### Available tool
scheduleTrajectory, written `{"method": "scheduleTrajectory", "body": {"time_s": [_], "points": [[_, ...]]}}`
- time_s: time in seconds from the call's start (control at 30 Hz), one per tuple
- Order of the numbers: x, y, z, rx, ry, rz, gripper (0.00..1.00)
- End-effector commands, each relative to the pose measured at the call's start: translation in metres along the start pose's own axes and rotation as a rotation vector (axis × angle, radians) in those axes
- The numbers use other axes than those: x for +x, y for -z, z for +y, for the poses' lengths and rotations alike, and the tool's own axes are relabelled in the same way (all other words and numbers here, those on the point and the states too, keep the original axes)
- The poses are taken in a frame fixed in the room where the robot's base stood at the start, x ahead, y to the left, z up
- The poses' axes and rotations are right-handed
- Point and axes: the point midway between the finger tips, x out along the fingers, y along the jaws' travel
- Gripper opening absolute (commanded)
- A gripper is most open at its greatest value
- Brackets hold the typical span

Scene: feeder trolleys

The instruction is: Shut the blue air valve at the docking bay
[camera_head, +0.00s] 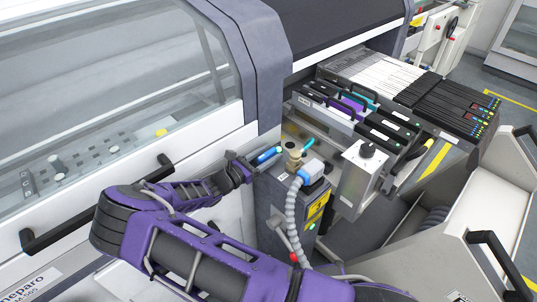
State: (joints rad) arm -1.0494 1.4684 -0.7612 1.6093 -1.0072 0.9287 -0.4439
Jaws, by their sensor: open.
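The air valve has a brass-coloured body (294,157) on top of the grey docking bay post. A blue lever-like piece (269,155) lies to the left of the brass body, roughly level. A short light-blue piece (307,144) slants up to the right behind the body. My gripper (252,162) is open and reaches in from the left, with its fingertips at the left end of the blue lever. I cannot tell whether the fingers touch the lever or stand around it.
A white-blue connector (312,170) with a grey ribbed hose (294,212) stands close right of the valve. A metal box with a black knob (362,178) is further right, before the feeder trolley (462,165). The machine's white front with a black handle (90,212) is left.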

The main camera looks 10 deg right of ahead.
Motion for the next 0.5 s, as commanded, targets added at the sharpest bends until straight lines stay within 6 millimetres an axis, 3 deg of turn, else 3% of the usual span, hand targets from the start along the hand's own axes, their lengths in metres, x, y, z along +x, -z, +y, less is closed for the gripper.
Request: {"method": "scheduleTrajectory", "body": {"time_s": [0.23,0.5], "points": [[-0.015,0.000,0.001,0.001,-0.001,0.001,0.55],[-0.071,0.000,0.001,0.002,-0.002,0.001,0.55]]}}
